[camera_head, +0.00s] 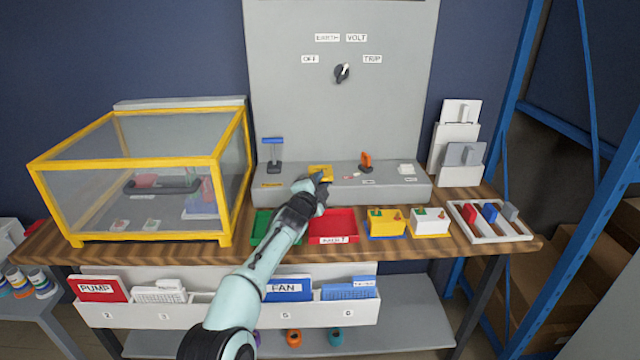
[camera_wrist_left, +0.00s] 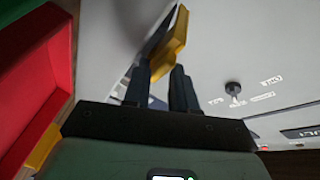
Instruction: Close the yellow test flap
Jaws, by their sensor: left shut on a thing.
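The yellow test flap (camera_head: 319,168) is on the low grey bench unit, near its middle. My left gripper (camera_head: 323,179) reaches it from the front, and its fingers and wrist hide part of the flap. In the left wrist view the flap (camera_wrist_left: 172,48) is a yellow piece at the fingertips, tilted against the grey surface. My left gripper (camera_wrist_left: 162,82) is shut on it there. The flap's exact angle and its hinge cannot be made out. My right gripper is not in view.
A blue-handled lever (camera_head: 273,150) stands left of the flap and an orange switch (camera_head: 366,160) right of it. Green (camera_head: 262,222) and red (camera_head: 343,229) trays lie in front. A yellow-framed clear case (camera_head: 230,200) stands at left; yellow boxes (camera_head: 385,222) stand at right.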

